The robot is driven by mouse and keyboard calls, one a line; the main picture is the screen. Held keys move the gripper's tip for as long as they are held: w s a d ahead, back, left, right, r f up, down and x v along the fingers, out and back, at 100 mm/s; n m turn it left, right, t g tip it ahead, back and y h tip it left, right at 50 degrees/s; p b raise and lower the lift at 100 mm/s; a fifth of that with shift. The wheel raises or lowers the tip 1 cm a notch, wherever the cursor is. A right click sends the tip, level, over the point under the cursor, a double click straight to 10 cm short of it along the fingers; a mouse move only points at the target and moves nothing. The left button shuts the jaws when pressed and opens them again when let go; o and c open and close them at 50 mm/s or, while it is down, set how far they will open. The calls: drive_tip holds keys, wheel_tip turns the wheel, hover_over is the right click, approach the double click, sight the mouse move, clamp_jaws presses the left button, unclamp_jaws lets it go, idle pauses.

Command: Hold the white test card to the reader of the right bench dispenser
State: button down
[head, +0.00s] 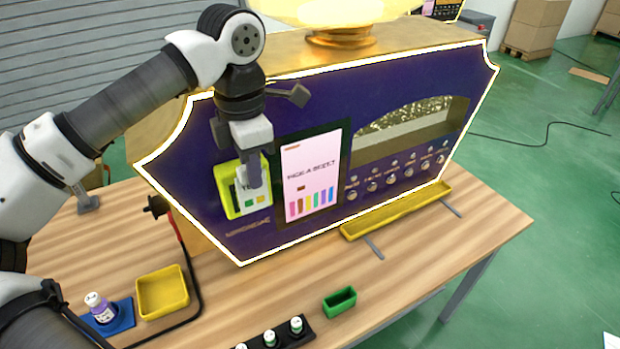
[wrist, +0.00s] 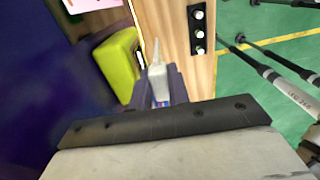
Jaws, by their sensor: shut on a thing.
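A purple dispenser (head: 330,150) with a lit gold edge stands on the wooden bench. Its yellow-green reader (head: 230,205) is on the left of its front. My gripper (head: 252,181) is in front of the reader, shut on the white test card (head: 255,202), which has green and yellow squares. The fingers hide part of the card, and the card covers much of the reader. In the wrist view the card (wrist: 157,55) shows nearly edge-on between my fingertips (wrist: 160,84), beside the reader (wrist: 120,62). I cannot tell whether they touch.
A screen (head: 311,175) is right of the reader. A yellow tray (head: 162,292), a purple bottle (head: 100,309), a green box (head: 340,302) and a black rack (head: 280,338) of small bottles are on the bench. A black cable with a red part runs at lower left.

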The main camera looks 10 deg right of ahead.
drive_tip(key=s+d+b, duration=0.2)
drive_tip(key=s, duration=0.6)
drive_tip(key=shift+s+d, duration=0.35)
drive_tip(key=shift+d, duration=0.05)
idle(0.3)
